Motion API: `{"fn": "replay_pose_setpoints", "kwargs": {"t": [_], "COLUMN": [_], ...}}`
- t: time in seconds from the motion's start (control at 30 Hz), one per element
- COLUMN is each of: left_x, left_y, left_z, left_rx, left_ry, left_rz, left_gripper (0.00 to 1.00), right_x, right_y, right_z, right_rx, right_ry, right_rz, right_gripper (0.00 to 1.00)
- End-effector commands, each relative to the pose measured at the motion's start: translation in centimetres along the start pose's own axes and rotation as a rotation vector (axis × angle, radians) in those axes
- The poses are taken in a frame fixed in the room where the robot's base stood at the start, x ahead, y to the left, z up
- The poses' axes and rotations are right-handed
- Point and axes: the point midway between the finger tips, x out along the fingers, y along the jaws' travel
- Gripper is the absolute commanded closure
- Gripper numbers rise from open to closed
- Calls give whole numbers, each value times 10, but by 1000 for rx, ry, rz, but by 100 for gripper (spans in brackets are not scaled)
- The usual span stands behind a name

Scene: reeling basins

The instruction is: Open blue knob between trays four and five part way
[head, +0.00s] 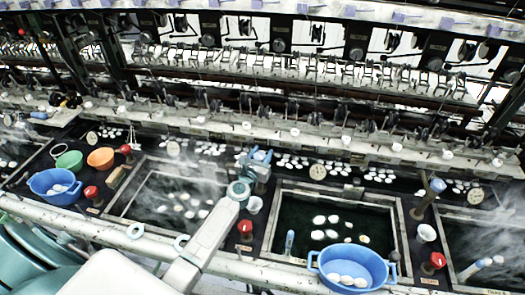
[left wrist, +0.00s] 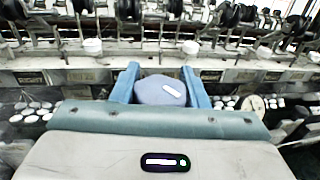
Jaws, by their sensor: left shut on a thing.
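My left gripper (head: 257,158) reaches in from the lower left to the divider between two dark water trays. It is shut on a blue knob (head: 261,155), which is mostly covered by the fingers in the head view. In the left wrist view the blue fingers (left wrist: 163,88) stand on both sides of the knob (left wrist: 158,92), whose top carries a slanted white mark. One tray (head: 165,200) lies left of this divider and another tray (head: 290,222) lies right of it, both with white cocoons. My right gripper is not in view.
A red knob (head: 245,227) and a small white cup (head: 254,205) sit near my left arm. Another blue knob (head: 437,185) stands on the divider further right. Blue basins hang at the front right (head: 352,268) and left (head: 53,186). Steam partly veils the trays.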

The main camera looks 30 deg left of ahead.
Motion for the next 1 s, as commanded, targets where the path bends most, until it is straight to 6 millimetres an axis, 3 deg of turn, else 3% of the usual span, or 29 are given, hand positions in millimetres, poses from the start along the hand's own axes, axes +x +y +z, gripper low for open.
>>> {"fn": "replay_pose_setpoints", "kwargs": {"t": [0.67, 0.7, 0.8, 1.0], "left_x": [0, 0, 0, 0], "left_y": [1, 1, 1, 1], "left_z": [1, 1, 1, 0], "left_rx": [2, 2, 1, 1], "left_ry": [-1, -1, 0, 0], "left_rz": [73, 73, 73, 72], "left_gripper": [82, 56, 38, 38], "right_x": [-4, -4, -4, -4], "right_y": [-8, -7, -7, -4], "right_z": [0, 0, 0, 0], "right_rx": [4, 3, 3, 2], "right_ry": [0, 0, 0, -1], "right_rz": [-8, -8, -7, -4], "right_gripper": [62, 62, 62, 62]}}
